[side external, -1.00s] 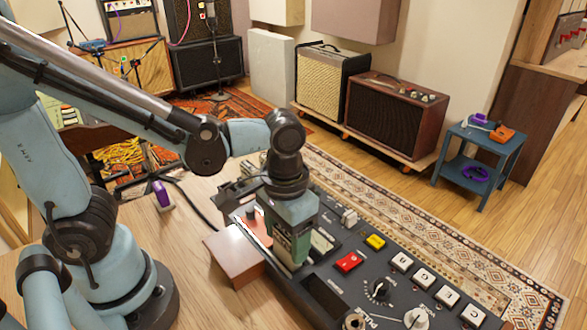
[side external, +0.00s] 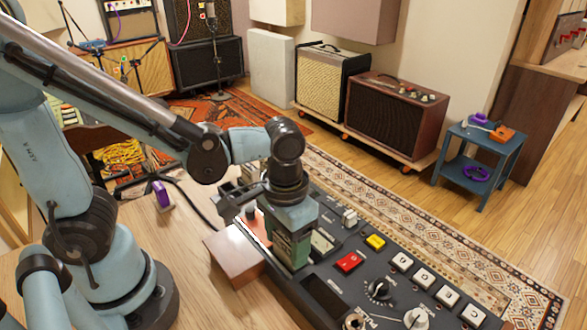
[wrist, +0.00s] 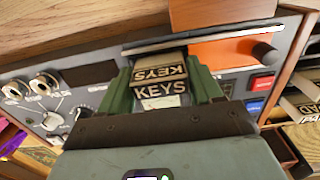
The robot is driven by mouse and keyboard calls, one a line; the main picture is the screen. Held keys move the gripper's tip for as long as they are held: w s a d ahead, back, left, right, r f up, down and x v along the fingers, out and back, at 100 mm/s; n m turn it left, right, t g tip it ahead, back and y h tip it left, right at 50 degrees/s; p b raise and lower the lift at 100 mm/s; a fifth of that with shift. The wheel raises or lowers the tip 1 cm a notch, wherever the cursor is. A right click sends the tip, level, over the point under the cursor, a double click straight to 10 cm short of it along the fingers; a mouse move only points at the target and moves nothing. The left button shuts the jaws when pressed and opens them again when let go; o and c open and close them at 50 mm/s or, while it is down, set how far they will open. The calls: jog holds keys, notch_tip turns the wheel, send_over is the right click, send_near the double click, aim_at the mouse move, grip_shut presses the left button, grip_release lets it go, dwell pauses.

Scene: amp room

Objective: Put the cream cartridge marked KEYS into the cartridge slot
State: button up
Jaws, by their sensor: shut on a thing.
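My gripper (side external: 291,262) is shut, its green fingers pointing down at the dark control panel (side external: 330,295) in the side view. In the wrist view my gripper (wrist: 163,92) has its fingers on either side of the cartridge marked KEYS (wrist: 160,92), holding it. Its dark label shows pale KEYS lettering twice, once upside down. The fingers mostly hide the cartridge in the side view. The cartridge is at or just above the panel surface; I cannot tell whether it is inside the slot. The slot itself is not clearly visible.
An orange plate with a black knob (wrist: 265,52) lies close beside the cartridge. A brown box (side external: 235,258) stands against the panel's left side. Red (side external: 349,262) and yellow (side external: 375,242) buttons sit right of my gripper. A purple object (side external: 161,196) lies on the table.

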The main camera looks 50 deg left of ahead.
jog(key=shift+f, duration=0.15)
jog(key=o, duration=1.2)
jog(key=shift+o, duration=0.2)
jog(key=shift+r, duration=3.55)
jog(key=w+a+t, duration=0.3)
jog(key=a+t, duration=0.4)
jog(key=a, duration=0.3)
jog(key=shift+w+r, duration=0.15)
jog(key=shift+r, duration=0.3)
